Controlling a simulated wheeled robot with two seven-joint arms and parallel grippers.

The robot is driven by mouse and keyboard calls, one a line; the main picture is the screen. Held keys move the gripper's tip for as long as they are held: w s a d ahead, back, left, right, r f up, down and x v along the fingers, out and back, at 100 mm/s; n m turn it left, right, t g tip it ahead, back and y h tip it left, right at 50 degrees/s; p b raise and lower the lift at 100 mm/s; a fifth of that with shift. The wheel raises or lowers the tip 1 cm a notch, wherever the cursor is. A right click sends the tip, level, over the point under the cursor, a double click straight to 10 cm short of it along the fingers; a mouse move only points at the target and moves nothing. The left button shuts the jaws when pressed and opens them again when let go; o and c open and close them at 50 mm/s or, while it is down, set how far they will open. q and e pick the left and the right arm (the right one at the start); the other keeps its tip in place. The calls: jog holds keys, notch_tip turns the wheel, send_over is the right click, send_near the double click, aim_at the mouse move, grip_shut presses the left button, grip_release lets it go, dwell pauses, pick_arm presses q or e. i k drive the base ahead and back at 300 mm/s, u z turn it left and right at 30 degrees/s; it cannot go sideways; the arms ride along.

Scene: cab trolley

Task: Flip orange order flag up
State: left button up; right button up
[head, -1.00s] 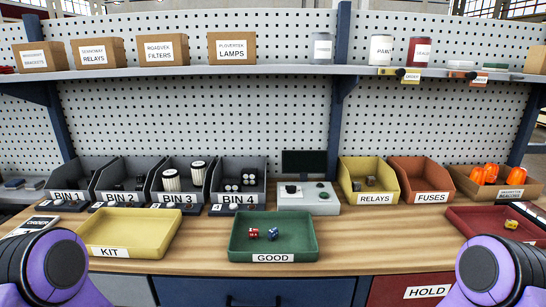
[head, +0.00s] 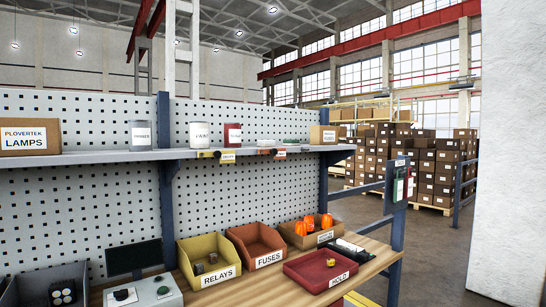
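A small orange flag (head: 279,153) with a white label sits at the front edge of the upper shelf (head: 105,157), right of the middle. It lies low against the edge and does not stand up above the shelf. A dark knob-like part is beside it on the left. A similar yellow flag (head: 227,156) is further left on the same edge. The print on both is too small to read surely. Neither of my grippers is in view.
A white can (head: 200,135), a red can (head: 233,136) and a carton (head: 322,135) stand on the shelf. A blue post (head: 394,220) and white wall (head: 515,150) are right.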

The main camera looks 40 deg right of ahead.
aim_at(279, 154)
jog(key=u, duration=2.1)
jog(key=k, duration=1.4)
jog(key=z, duration=2.1)
jog(key=i, duration=0.1)
jog(key=z, duration=0.05)
